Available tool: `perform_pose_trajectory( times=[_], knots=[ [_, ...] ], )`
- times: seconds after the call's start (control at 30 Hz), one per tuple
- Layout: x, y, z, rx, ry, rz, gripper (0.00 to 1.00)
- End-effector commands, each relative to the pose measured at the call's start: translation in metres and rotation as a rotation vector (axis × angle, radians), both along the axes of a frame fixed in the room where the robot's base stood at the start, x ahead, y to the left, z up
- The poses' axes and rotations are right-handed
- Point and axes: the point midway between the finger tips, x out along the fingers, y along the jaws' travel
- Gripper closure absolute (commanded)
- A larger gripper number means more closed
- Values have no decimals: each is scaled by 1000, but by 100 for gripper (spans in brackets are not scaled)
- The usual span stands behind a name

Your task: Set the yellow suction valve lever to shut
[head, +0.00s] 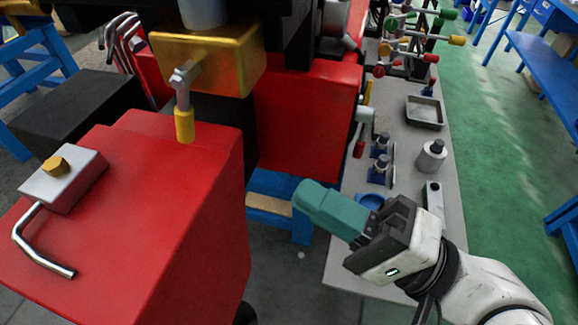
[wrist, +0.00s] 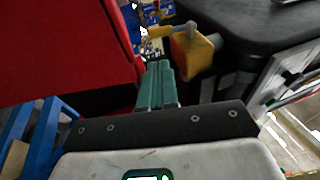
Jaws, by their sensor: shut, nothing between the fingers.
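The yellow suction valve lever (head: 184,120) hangs from a grey hub on the front of a brass-coloured valve block (head: 225,62) in the head view. Its yellow grip points down, just above the red housing. In the wrist view the lever (wrist: 159,31) shows beyond my fingertips, pointing left from the block (wrist: 190,52). My gripper (head: 306,197) has teal fingers, shut together and empty. It is to the right of the lever and lower in the picture, apart from it; in the wrist view the fingers (wrist: 158,66) point towards the lever area.
A red housing (head: 170,200) fills the left front, with a bent metal rod and grey block (head: 65,180) on top. Another red panel (head: 305,115) stands behind my gripper. A grey bench (head: 410,150) at right holds a tray, small parts and several coloured-handled valves.

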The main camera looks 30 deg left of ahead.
Motion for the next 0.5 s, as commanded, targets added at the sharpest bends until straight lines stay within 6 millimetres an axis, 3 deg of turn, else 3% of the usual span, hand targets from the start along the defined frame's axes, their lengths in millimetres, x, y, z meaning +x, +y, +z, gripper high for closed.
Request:
perform_pose_trajectory(
  times=[0.5],
  knots=[
    [-5,95,29,0,-1,5,100]
  ],
)
